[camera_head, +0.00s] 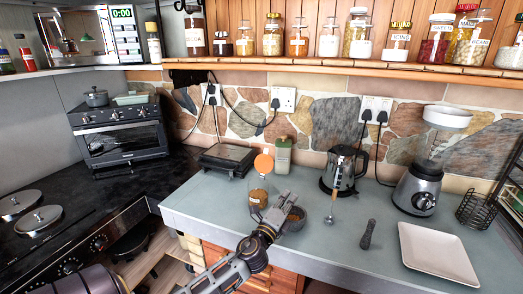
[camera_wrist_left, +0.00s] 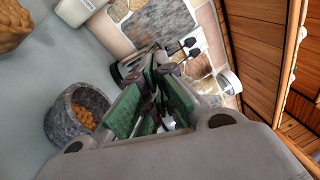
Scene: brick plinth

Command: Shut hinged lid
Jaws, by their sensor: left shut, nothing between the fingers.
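A glass jar (camera_head: 258,194) with brown contents stands on the grey counter. Its round orange lid (camera_head: 263,163) appears raised at the back of the jar's mouth, standing open. Part of what looks like this jar shows at the top left of the left wrist view (camera_wrist_left: 14,26); its lid is out of that picture. My left gripper (camera_head: 290,203) is shut and empty, just right of the jar and close to a stone mortar (camera_head: 297,219). Its green-padded fingers also show in the left wrist view (camera_wrist_left: 155,98). My right gripper is not in view.
The mortar holds orange-brown bits in the left wrist view (camera_wrist_left: 86,117). A kettle (camera_head: 340,171), pestle (camera_head: 368,233), blender (camera_head: 417,188) and white plate (camera_head: 437,253) are to the right.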

